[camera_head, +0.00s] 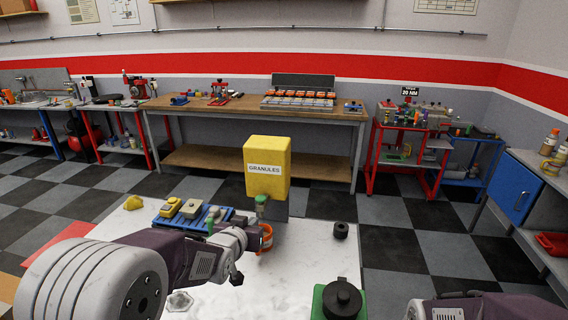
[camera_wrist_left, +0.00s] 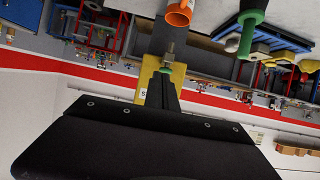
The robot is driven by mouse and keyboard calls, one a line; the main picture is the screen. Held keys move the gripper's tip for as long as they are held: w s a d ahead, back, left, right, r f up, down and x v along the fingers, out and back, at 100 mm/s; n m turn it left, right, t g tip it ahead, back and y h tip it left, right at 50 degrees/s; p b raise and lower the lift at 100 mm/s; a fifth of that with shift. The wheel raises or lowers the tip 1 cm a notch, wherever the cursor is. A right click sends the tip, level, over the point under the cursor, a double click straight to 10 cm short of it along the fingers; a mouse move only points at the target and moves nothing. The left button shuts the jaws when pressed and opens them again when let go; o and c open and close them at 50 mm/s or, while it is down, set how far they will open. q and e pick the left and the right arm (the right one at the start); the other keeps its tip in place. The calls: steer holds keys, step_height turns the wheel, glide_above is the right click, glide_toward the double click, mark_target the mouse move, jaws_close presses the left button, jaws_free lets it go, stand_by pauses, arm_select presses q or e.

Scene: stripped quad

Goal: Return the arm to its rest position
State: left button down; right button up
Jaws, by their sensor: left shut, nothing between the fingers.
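My left arm comes in from the left over the white table (camera_head: 305,285) in the head view.
A yellow granules hopper (camera_head: 267,167) stands behind the cup. A blue tray (camera_head: 191,219) with yellow and grey items lies behind my left arm. A dark ring (camera_head: 340,230) and a green block with a black knob (camera_head: 342,299) are at the right. White table is bare between them.

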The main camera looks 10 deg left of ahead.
arm_select(q)
steer(key=s+f+g, duration=0.6)
steer(key=s+f, duration=0.2)
steer(key=s, duration=0.4)
steer(key=s+f+g, duration=0.5)
steer(key=s+f, duration=0.2)
steer(key=s, duration=0.6)
steer(key=shift+f+n+g, duration=0.3)
steer(key=shift+f+g, duration=0.05)
steer(key=shift+g, duration=0.05)
steer(key=shift+r, duration=0.15)
